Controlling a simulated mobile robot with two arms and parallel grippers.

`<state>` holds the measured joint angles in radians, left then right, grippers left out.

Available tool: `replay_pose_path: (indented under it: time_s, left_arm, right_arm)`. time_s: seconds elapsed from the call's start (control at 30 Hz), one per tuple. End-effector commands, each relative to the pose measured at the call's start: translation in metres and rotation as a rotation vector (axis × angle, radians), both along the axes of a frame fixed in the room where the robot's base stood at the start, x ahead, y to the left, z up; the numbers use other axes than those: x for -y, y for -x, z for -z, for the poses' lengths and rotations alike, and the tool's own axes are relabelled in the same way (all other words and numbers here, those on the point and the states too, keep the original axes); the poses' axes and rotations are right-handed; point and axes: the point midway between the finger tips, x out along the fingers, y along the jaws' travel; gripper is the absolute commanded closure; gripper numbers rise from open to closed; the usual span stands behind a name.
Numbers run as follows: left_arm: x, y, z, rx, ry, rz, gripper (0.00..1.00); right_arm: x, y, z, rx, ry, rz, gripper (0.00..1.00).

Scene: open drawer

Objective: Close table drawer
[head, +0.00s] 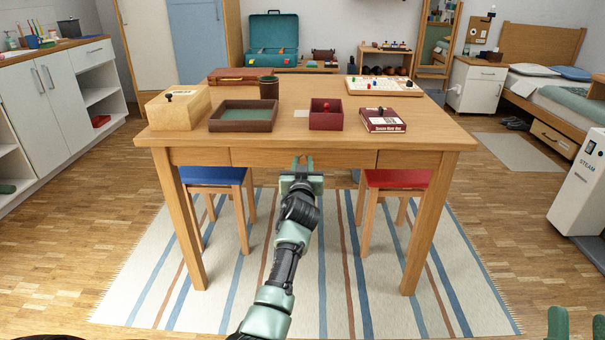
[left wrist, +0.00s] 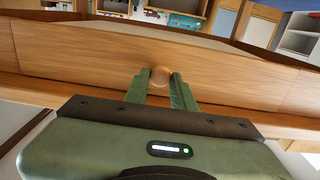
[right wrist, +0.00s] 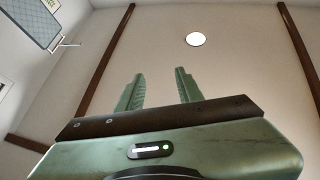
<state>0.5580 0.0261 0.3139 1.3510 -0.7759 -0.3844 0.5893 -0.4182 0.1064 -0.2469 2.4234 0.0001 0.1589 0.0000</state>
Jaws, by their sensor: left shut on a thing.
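The wooden table (head: 440,134) stands in front of me with a drawer front (head: 260,158) in the middle of its near side. In the head view the drawer front looks about flush with the table's side; no open gap shows. My left gripper (head: 303,163) is at the drawer front. In the left wrist view, the round wooden knob (left wrist: 160,76) sits between the fingertips of the left gripper (left wrist: 159,82), which is shut on it. My right gripper (right wrist: 158,77) is open and empty, pointing up at the ceiling, and its fingers show at the head view's lower right corner.
On the tabletop are a wooden box (head: 178,108), a dark tray (head: 243,125), a cup (head: 268,87), a red box (head: 326,122) and a game box (head: 384,126). A blue stool (head: 212,175) and a red stool (head: 398,178) stand under the table.

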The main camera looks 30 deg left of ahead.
Motion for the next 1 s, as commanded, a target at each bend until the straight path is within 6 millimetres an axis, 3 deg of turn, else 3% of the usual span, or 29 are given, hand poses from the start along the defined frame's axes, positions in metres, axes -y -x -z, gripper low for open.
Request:
replay_pose_path:
  time_s: [0.17,0.43,0.47,0.5,0.53,0.9,1.0]
  left_arm:
    - [-0.002,-0.004,0.001,-0.001,0.002,0.001,1.0]
    - [-0.003,-0.004,-0.002,0.002,0.0,0.0,1.0]
    - [-0.003,-0.004,-0.002,0.002,0.0,0.0,0.7]
    - [-0.003,-0.004,-0.002,0.002,0.0,0.0,0.58]
    - [-0.003,-0.004,-0.002,0.002,0.0,0.0,0.55]
    - [-0.001,-0.002,0.0,0.0,0.001,0.001,0.55]
    - [0.004,0.005,0.0,-0.001,0.002,0.002,0.55]
  right_arm:
    - [0.001,0.008,-0.011,0.069,-0.02,-0.004,0.64]
    - [0.001,0.008,-0.012,0.071,-0.021,-0.003,0.64]
    - [0.001,0.008,-0.012,0.071,-0.021,-0.003,0.64]
    - [0.001,0.008,-0.012,0.071,-0.021,-0.003,0.64]
    - [0.001,0.008,-0.012,0.07,-0.021,-0.003,0.64]
    - [0.001,0.007,-0.011,0.063,-0.018,-0.002,0.64]
    - [0.0,-0.001,-0.001,-0.008,0.001,0.002,0.64]
